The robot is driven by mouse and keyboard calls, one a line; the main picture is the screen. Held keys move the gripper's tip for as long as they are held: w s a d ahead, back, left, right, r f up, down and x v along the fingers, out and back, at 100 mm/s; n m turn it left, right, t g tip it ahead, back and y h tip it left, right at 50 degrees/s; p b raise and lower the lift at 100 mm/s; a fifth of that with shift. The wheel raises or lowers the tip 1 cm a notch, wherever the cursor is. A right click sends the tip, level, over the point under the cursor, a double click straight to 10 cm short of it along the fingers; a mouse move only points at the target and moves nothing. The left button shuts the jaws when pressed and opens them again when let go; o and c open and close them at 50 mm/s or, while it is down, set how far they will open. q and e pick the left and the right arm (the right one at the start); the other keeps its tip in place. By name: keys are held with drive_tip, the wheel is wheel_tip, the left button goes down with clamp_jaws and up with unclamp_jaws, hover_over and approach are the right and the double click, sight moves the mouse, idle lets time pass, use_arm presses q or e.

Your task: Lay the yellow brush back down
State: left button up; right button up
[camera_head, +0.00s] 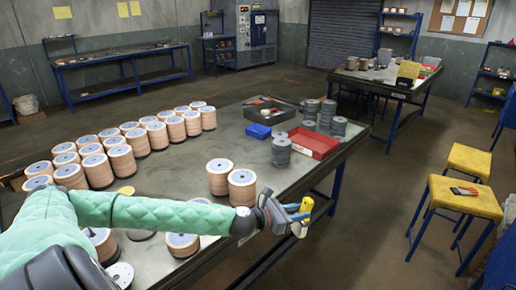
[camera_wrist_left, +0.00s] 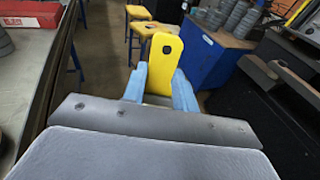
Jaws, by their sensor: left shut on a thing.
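My left gripper (camera_head: 296,214) reaches in from the left over the near right part of the workbench, close to its right edge. Its blue fingers are shut on the yellow brush (camera_head: 306,205). In the left wrist view the brush (camera_wrist_left: 166,58) stands up between the two blue fingers, with a dark hole near its top end. The brush is held in the air, with open floor behind it in that view. Its bristles cannot be made out. My right gripper is not in view.
The workbench (camera_head: 290,182) carries rows of copper-coloured disc stacks (camera_head: 120,160), with two stacks (camera_head: 242,188) close behind my left gripper. Bare bench top lies between. Yellow stools (camera_head: 465,196) stand right.

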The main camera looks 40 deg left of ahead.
sight(306, 204)
use_arm(q)
drive_tip(key=shift+w+a+r+m+g+h, duration=0.1)
drive_tip(key=shift+r+m+g+h, duration=0.45)
drive_tip(key=shift+r+m, duration=0.15)
drive_tip(key=shift+w+a+r+m+g+h, duration=0.1)
drive_tip(key=shift+r+m+g+h, duration=0.45)
drive_tip(key=shift+r, duration=0.25)
drive_tip(key=shift+s+r+m+g+h, duration=0.15)
drive_tip(key=shift+r+m+g+h, duration=0.1)
drive_tip(key=shift+g+h, duration=0.05)
drive_tip(key=shift+s+a+r+m+g+h, duration=0.15)
drive_tip(key=shift+r+m+g+h, duration=0.15)
drive_tip(key=shift+r+m+g, duration=0.1)
